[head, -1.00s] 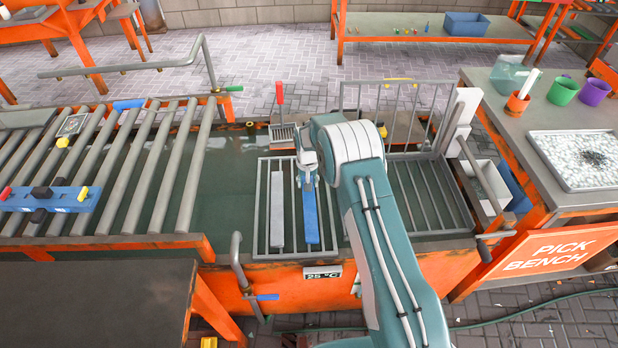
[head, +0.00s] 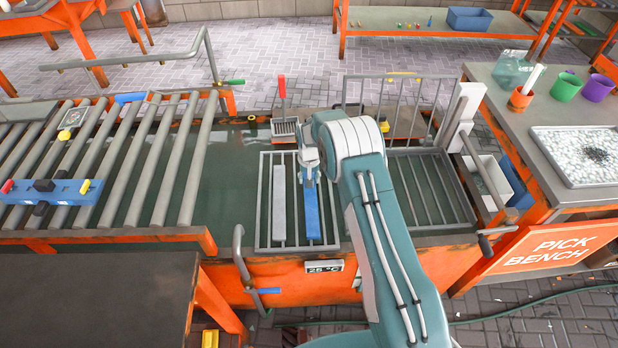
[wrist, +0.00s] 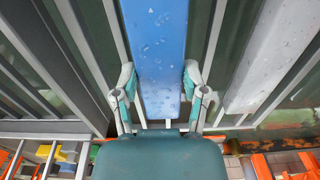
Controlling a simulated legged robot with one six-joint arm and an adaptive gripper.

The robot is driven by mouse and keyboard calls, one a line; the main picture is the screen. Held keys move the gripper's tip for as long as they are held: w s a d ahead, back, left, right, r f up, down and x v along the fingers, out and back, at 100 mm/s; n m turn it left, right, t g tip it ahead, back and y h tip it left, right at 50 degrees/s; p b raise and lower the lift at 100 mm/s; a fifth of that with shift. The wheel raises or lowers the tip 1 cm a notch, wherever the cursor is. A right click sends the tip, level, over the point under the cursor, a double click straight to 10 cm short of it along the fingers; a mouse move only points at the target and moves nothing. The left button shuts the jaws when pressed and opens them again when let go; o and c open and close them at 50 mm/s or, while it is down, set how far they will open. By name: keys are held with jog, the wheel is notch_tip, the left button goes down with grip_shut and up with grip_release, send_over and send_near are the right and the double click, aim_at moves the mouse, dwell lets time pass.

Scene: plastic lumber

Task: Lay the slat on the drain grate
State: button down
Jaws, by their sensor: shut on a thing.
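The blue slat (head: 313,215) lies lengthwise over the left barred grate (head: 264,200), parallel to its bars. Its wet blue face fills the middle of the wrist view (wrist: 158,35). I cannot tell whether it touches the bars. My gripper (head: 309,180) is over the slat's far part. In the wrist view my gripper (wrist: 159,80) has one finger against each long side of the slat, shut on it. A grey slat (head: 279,205) lies beside it on the left of the same grate; it also shows at the right of the wrist view (wrist: 268,60).
A second barred rack (head: 430,190) is to the right of my arm, with an upright barred frame (head: 400,105) behind it. A roller conveyor (head: 140,165) stands left of the green water (head: 225,205). The pick bench (head: 520,130) is at the right. A bent pipe handle (head: 240,258) stands at the front.

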jog(key=shift+d+f, duration=0.15)
jog(key=shift+c, duration=0.2)
grip_release()
notch_tip(320, 180, up, 12)
dwell(0.4)
dwell(0.3)
